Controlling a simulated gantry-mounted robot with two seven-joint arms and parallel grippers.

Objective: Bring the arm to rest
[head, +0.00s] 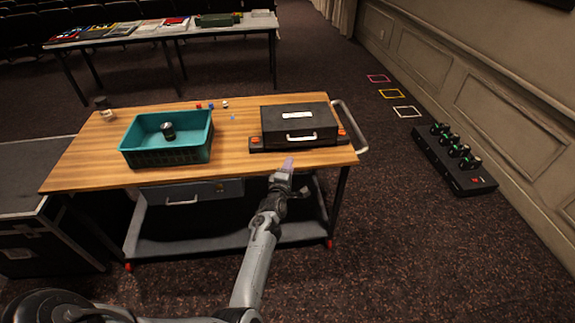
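My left arm reaches up from the bottom left of the head view. Its gripper (287,165) is at the front edge of the wooden-topped desk, just in front of the black case. The fingertips look pale purple and close together. They are too small to tell whether they are open or shut, or whether anything is between them. My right gripper is not in view.
The desk (80,168) bears a teal crate (165,157) with a dark cylinder (168,131) in it, a black case (297,119) and several small items. A metal handle (352,128) juts right. A black rack (470,180) stands by the wall.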

